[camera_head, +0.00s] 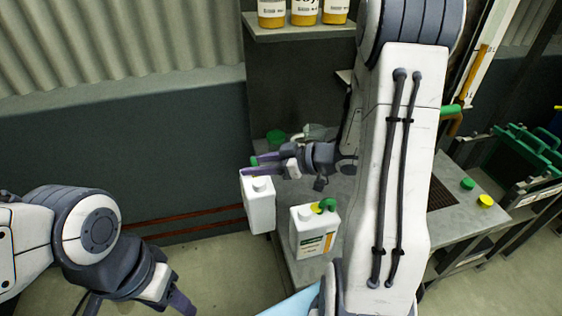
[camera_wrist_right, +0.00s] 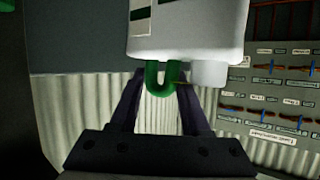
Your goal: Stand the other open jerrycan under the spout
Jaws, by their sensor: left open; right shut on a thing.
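My right gripper (camera_head: 258,167) is shut on the green handle (camera_wrist_right: 162,80) of a white jerrycan (camera_head: 259,207). The can hangs upright beyond the left edge of the grey bench, and its body and pale neck also show in the right wrist view (camera_wrist_right: 190,35). A second white jerrycan (camera_head: 312,236), with a green handle and a green and orange label, stands upright on the bench to the right of it. A small yellow patch shows at its top. I cannot make out the spout; my right arm covers much of the bench. My left gripper (camera_head: 184,306) is open and empty, low at the left.
A shelf (camera_head: 290,34) above holds yellow-filled containers (camera_head: 304,12). A green cap (camera_head: 467,184) and a yellow cap (camera_head: 485,200) lie on the bench's right part, near a dark grate (camera_head: 442,193). Green-handled items (camera_head: 530,140) stand at the far right. The floor at lower left is clear.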

